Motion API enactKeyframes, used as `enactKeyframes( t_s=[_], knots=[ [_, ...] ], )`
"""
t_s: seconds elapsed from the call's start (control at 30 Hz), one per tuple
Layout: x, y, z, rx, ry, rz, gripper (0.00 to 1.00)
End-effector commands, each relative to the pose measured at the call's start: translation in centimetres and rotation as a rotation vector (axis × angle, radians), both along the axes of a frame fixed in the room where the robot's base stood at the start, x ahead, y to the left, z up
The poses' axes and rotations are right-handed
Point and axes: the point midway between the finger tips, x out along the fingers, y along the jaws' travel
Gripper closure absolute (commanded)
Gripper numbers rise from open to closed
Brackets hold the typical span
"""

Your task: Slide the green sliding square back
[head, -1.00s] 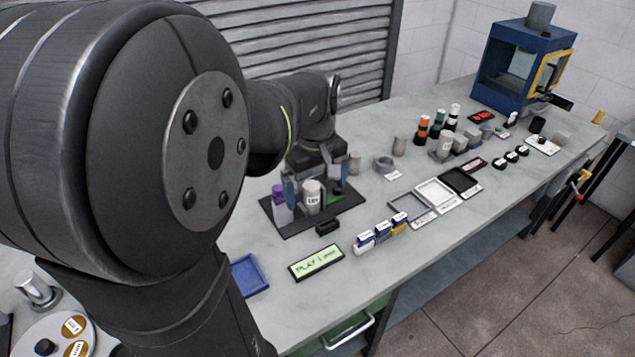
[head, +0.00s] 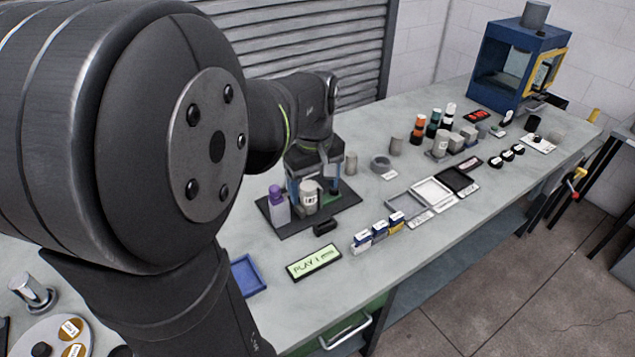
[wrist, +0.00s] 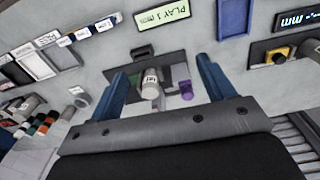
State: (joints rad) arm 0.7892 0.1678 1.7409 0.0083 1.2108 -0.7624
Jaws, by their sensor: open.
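A green panel (head: 372,312) with a pale metal handle (head: 346,331) shows below the bench's front edge in the head view; it is mostly cut off by my arm and the frame edge. A small green patch (head: 335,191) also shows on the dark mat, partly hidden by my gripper. I cannot tell which is the sliding square. My gripper (head: 313,186) is over the back of the mat, its blue fingers apart. In the wrist view my gripper (wrist: 162,67) is open, with a white labelled bottle (wrist: 151,78) visible between the fingers, apart from both.
A purple-capped bottle (head: 278,206) stands on the dark mat (head: 350,201). A black block (head: 325,227), a green PLAY display (head: 314,262) and a blue tray (head: 246,276) are in front. Small boxes and trays lie to the right. Bare bench lies between them.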

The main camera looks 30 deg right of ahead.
Motion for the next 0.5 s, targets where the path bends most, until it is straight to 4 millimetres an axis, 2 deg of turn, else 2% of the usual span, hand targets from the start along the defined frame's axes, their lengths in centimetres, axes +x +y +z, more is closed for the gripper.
enactKeyframes(
  t_s=[0.03, 0.1, 0.3, 0.4, 0.5],
  knots=[
    [0.9, -1.0, -0.5, -0.008, -0.024, -0.040, 0.35],
    [2.6, -3.0, -1.3, -0.029, -0.077, -0.123, 0.49],
    [7.6, -9.5, -3.5, -0.083, -0.262, -0.404, 0.50],
    [9.0, -11.7, -4.1, -0.098, -0.326, -0.501, 0.50],
    [9.7, -12.8, -4.5, -0.104, -0.357, -0.547, 0.50]
  ],
)
